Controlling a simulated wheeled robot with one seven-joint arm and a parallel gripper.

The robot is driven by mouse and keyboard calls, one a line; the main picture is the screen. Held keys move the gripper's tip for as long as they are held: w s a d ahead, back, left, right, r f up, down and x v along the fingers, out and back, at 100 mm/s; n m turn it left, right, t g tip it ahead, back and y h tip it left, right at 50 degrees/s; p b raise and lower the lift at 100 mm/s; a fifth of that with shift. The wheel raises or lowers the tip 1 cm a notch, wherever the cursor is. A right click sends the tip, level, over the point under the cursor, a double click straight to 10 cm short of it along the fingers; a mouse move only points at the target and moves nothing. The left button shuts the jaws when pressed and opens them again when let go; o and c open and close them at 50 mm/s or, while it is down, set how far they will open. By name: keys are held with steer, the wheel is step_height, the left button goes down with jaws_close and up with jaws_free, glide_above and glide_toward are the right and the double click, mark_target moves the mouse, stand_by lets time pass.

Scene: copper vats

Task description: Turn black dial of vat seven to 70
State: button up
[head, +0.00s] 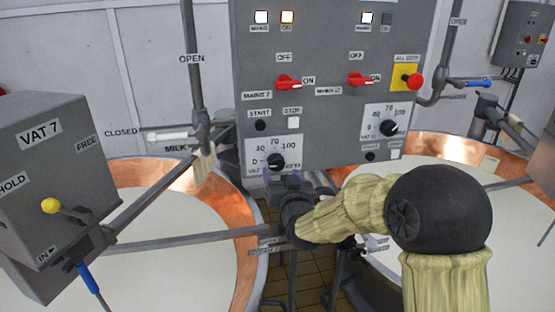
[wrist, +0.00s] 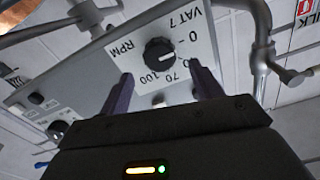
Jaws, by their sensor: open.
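The black dial of vat seven (head: 277,161) sits on a white scale plate (head: 257,149) low on the grey control panel. In the wrist view the dial (wrist: 159,52) shows upside down, with a light mark pointing right, towards the low end of the scale. I cannot read its exact value. My gripper (head: 283,179) is just below and in front of the dial. In the wrist view its two fingers (wrist: 161,84) are apart, with nothing between them. The dial lies beyond the fingertips, apparently untouched.
A second black dial (head: 389,128) is on the right plate. Red switches (head: 288,83) and a red stop button (head: 414,81) are above. The START button (head: 260,125) and a white button (head: 293,123) sit over the vat seven dial. Copper vats (head: 250,250) stand either side.

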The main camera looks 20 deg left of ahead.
mark_target(277, 165)
steer(key=p+x, duration=0.2)
steer(key=x, duration=0.4)
steer(key=shift+s, duration=0.1)
steer(key=c, duration=1)
